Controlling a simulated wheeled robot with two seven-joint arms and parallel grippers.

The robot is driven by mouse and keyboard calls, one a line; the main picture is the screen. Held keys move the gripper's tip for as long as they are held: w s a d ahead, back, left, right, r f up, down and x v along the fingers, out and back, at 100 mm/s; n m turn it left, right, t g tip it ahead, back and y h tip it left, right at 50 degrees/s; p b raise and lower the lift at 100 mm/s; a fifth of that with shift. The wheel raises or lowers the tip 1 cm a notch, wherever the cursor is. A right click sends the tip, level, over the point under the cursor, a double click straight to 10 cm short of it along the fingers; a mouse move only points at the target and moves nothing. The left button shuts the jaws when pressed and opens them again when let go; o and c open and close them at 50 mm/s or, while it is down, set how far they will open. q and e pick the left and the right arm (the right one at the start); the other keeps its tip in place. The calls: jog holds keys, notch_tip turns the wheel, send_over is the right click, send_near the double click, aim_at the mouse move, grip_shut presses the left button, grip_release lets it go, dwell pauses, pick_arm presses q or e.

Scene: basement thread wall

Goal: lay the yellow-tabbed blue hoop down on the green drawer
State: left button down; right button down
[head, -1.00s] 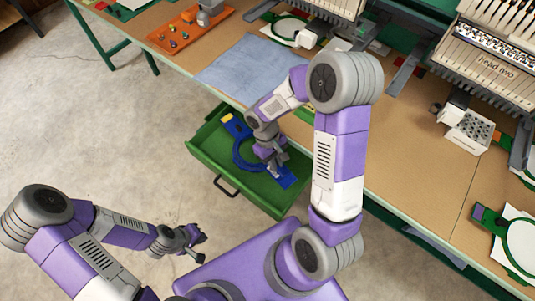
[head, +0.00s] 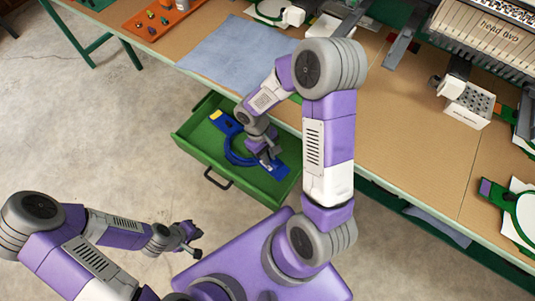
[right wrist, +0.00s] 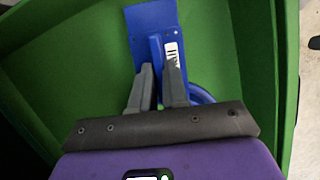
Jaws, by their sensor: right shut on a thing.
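The blue hoop (head: 229,151) lies in or just over the open green drawer (head: 197,149). Its yellow tab (head: 216,115) is at the upper left, and a blue plate with a white label shows at its other end. My right gripper (head: 268,160) reaches down into the drawer and is shut on the hoop's bracket. The right wrist view shows its two fingers (right wrist: 158,85) on the blue hoop (right wrist: 152,25), above the green drawer floor (right wrist: 95,50). I cannot tell whether the hoop touches the floor.
The drawer sticks out from under a brown worktable (head: 395,150) with a blue cloth (head: 235,52) on it. An orange tray (head: 150,20) is at the back left. Embroidery machines and a green hoop (head: 515,205) are at the right. The floor left of the drawer is clear.

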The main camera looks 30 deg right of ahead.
jog(key=shift+f, duration=0.35)
dwell(0.3)
jog(key=c, duration=1.1)
grip_release()
jog(key=shift+o, duration=0.2)
notch_tip(320, 180, up, 10)
jog(key=p, duration=0.4)
